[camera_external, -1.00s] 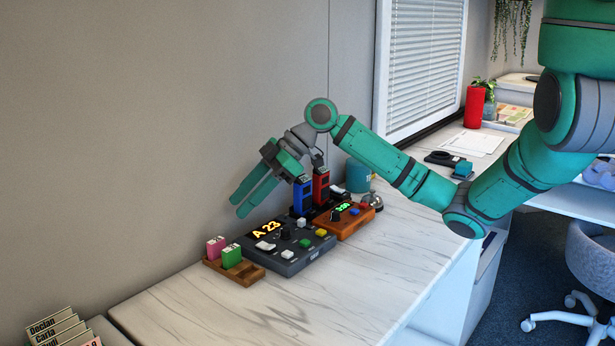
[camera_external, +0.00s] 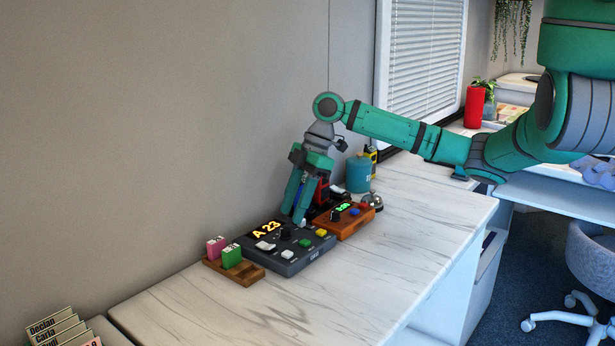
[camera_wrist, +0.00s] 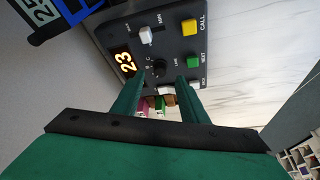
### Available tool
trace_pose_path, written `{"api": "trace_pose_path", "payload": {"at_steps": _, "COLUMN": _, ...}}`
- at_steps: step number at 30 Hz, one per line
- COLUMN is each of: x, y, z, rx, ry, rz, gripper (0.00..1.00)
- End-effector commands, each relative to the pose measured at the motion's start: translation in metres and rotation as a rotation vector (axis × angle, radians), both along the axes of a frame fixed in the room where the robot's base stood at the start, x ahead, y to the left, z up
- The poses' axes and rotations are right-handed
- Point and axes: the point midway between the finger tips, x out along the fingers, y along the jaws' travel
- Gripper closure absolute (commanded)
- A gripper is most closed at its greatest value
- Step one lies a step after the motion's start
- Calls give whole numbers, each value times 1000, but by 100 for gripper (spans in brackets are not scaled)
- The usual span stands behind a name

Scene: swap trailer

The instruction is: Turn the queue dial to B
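My gripper (camera_external: 294,216) points down over the back right part of the console. In the wrist view my gripper (camera_wrist: 160,82) has its two green fingers apart with nothing between them.
The console also carries a yellow button (camera_wrist: 190,27), a green button (camera_wrist: 194,61) and white switches. An orange-brown box (camera_external: 350,222) with a green display stands to its right, and a wooden tray (camera_external: 246,275) with pink and green blocks to its left. The counter front is clear.

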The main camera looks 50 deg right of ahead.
Motion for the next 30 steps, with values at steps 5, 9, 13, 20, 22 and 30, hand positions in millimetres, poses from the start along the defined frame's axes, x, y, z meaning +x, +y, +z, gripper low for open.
{"api": "trace_pose_path", "payload": {"at_steps": 5, "x": 4, "y": 10, "z": -25, "rx": 0, "ry": 1, "rz": 0, "gripper": 60}}
{"api": "trace_pose_path", "payload": {"at_steps": 9, "x": 6, "y": 14, "z": -37, "rx": 1, "ry": 0, "rz": 0, "gripper": 60}}
{"api": "trace_pose_path", "payload": {"at_steps": 13, "x": 7, "y": 16, "z": -41, "rx": 1, "ry": -1, "rz": 0, "gripper": 60}}
{"api": "trace_pose_path", "payload": {"at_steps": 20, "x": 7, "y": 16, "z": -42, "rx": 1, "ry": -1, "rz": 0, "gripper": 60}}
{"api": "trace_pose_path", "payload": {"at_steps": 22, "x": 7, "y": 16, "z": -42, "rx": 1, "ry": -1, "rz": 0, "gripper": 70}}
{"api": "trace_pose_path", "payload": {"at_steps": 30, "x": 7, "y": 16, "z": -42, "rx": 1, "ry": -1, "rz": -1, "gripper": 100}}
